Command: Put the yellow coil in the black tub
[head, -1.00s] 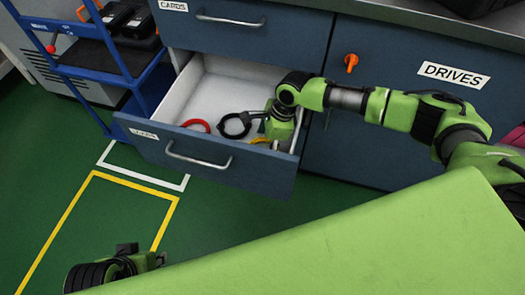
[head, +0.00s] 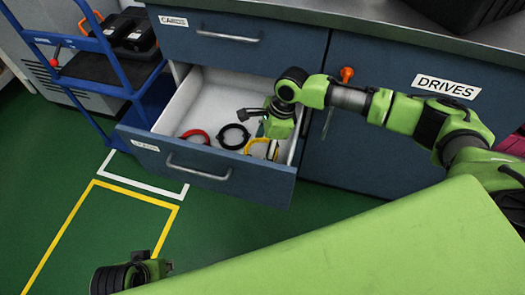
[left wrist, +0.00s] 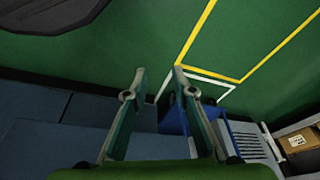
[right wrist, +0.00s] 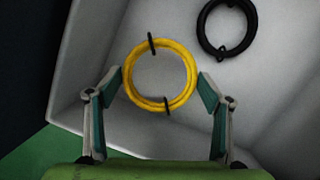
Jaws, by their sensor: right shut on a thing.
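The yellow coil (head: 258,142) is in the open drawer, near its right front corner. In the right wrist view the yellow coil (right wrist: 134,88) is a ring with two black ties, and a finger presses on each side of it. My right gripper (right wrist: 161,82) is shut on it; in the head view the right gripper (head: 269,142) points down into the drawer. My left gripper (left wrist: 159,72) is open and empty over the floor. A black container (head: 455,12) on the counter, cut off by the picture's top edge, may be the black tub; its inside is hidden.
A black coil (head: 234,135) and a red coil (head: 194,136) lie in the same drawer (head: 205,105). The drawer's walls stand close around my right gripper. A blue cart (head: 95,65) with black cases stands at the left. Green floor (head: 225,225) in front is clear.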

